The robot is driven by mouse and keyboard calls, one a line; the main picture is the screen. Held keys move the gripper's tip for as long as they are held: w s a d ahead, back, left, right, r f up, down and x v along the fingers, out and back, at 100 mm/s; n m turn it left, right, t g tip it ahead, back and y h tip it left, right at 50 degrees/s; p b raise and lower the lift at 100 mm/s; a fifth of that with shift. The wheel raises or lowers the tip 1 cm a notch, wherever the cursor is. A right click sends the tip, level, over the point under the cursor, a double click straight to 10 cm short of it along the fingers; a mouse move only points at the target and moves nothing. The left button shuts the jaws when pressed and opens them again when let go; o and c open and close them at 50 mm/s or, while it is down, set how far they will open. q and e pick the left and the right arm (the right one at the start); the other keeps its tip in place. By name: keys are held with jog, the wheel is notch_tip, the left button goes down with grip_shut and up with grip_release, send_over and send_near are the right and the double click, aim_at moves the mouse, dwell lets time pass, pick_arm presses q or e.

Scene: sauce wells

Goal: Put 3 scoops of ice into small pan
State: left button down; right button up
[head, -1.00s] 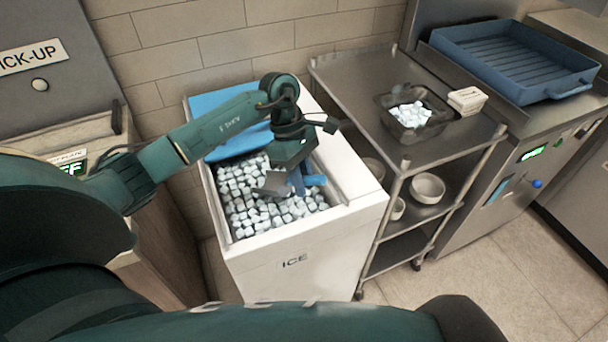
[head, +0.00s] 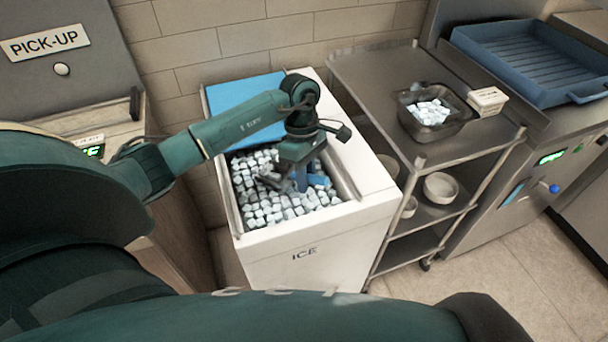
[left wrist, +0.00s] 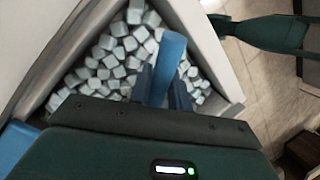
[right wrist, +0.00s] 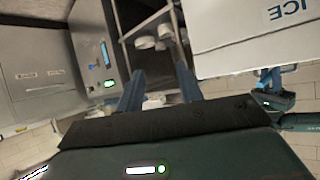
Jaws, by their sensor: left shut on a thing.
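The white ice bin (head: 300,262) stands below my left arm, full of pale ice cubes (head: 262,205). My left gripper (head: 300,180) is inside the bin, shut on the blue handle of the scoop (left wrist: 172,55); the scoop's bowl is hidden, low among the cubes. The small pan (head: 444,128), a dark see-through tub on the steel cart top, holds a heap of ice (head: 429,111). My right gripper (right wrist: 160,88) shows in the right wrist view with its fingers apart and nothing between them, away from the bin.
The steel cart (head: 385,75) stands right of the bin, with white bowls (head: 440,187) on its lower shelf. A small labelled box (head: 487,101) sits beside the pan. A blue tray (head: 530,60) lies farther right. A blue lid (head: 245,100) is at the bin's back.

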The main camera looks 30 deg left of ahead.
aim_at(318, 178)
pick_arm(q)
jog(key=shift+y, duration=0.6)
jog(key=r+p, duration=0.1)
jog(key=d+r, duration=0.1)
jog(key=d+r+p, duration=0.1)
jog(key=r, duration=0.1)
jog(key=shift+d+r+p, duration=0.1)
jog(key=shift+p, duration=0.25)
jog(key=shift+d+r, duration=0.25)
jog(key=shift+d, duration=0.1)
jog(key=shift+d+r+y+p, duration=0.35)
jog(key=shift+d+r+y, duration=0.05)
jog(key=shift+d, duration=0.1)
jog(key=shift+d+r, duration=0.25)
jog(key=shift+d, duration=0.2)
pick_arm(e)
jog(key=shift+s+d+r+m+g+h, duration=0.2)
jog(key=shift+d+m+g+h, duration=0.15)
jog(key=shift+d, duration=0.4)
pick_arm(q)
jog(key=shift+r, duration=0.1)
pick_arm(e)
jog(key=shift+r, duration=0.1)
